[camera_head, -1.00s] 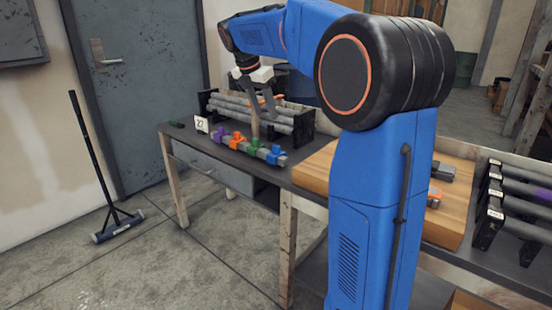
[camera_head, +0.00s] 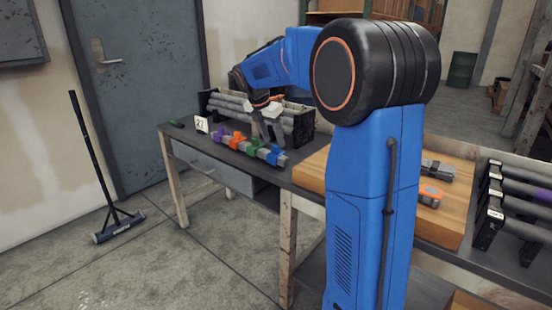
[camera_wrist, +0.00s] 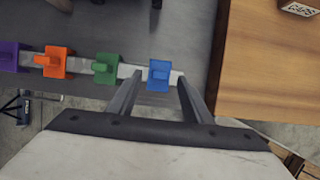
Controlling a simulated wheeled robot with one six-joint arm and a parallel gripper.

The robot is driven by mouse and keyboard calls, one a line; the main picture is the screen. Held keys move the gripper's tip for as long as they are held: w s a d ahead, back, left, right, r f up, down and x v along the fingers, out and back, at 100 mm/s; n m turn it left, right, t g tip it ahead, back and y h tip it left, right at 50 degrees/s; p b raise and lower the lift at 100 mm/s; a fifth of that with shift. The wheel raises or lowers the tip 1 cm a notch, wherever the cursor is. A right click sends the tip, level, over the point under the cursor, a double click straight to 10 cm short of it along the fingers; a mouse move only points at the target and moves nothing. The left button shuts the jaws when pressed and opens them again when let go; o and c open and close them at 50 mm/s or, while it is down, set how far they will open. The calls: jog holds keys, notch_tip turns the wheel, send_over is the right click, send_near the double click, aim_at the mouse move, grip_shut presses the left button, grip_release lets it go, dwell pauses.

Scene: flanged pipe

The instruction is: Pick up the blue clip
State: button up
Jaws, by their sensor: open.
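The blue clip (camera_wrist: 159,74) is the rightmost of a row of coloured clips on a grey bar (camera_wrist: 131,71) in the wrist view. In the head view, the blue clip (camera_head: 273,155) sits at the bar's near right end on the dark workbench. My gripper (camera_wrist: 158,85) is open and empty. In the wrist view its two fingers point toward the bar, with the blue clip between their tips in the picture. In the head view, my gripper (camera_head: 267,137) hangs over the blue clip's end of the bar. I cannot tell the exact height left above the clip.
Green (camera_wrist: 106,68), orange (camera_wrist: 53,61) and purple (camera_wrist: 9,56) clips sit left along the bar. A rack of grey pipes (camera_head: 235,106) stands behind it. A wooden board (camera_head: 313,170) lies to the right. A number card (camera_head: 201,124) is at the left.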

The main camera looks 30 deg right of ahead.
aim_at(275, 146)
jog(key=shift+x, duration=1.55)
jog(key=shift+a, duration=0.1)
grip_shut()
